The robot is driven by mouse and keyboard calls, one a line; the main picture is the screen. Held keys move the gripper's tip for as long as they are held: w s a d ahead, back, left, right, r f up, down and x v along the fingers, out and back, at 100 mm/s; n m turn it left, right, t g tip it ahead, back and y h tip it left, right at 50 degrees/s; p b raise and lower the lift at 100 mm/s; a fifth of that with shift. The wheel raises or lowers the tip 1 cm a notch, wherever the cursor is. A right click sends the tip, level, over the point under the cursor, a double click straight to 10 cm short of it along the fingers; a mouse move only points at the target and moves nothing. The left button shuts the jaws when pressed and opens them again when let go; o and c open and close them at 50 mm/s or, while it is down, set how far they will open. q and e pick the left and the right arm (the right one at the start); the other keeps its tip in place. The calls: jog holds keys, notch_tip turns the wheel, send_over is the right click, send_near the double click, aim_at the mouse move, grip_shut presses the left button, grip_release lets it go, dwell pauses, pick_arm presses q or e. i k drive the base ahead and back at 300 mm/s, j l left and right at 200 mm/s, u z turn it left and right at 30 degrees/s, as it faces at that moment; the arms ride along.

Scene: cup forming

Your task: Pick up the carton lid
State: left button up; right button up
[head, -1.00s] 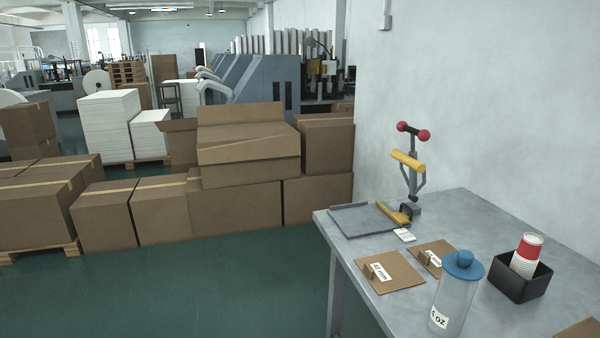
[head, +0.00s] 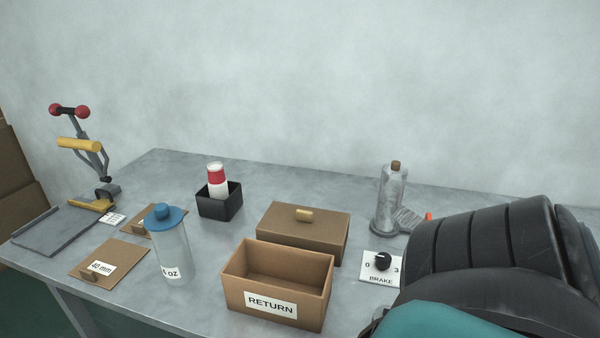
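The carton lid (head: 325,226) is a flat brown top with a small light wooden knob (head: 303,214). It lies on a low brown carton (head: 338,252) on the grey table, just behind an open brown box labelled RETURN (head: 275,305). The lid looks level, and its front left part is partly hidden by the RETURN box. Neither of my grippers shows in the head view.
A clear cylinder with a blue cap (head: 172,250) stands left of the RETURN box. A black tray (head: 220,207) holds cups. A brake dial panel (head: 381,268) and a clear bottle-like cylinder (head: 390,200) are to the right. A lever press (head: 90,160) stands far left.

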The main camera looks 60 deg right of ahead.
aim_at(324, 231)
jog(key=j+z, duration=0.1)
jog(key=z, duration=0.85)
jog(key=j+z, duration=0.1)
jog(key=z, duration=0.4)
jog(key=k+z, duration=0.1)
jog(key=z, duration=0.4)
jog(key=j+u, duration=0.15)
jog(key=k, duration=0.05)
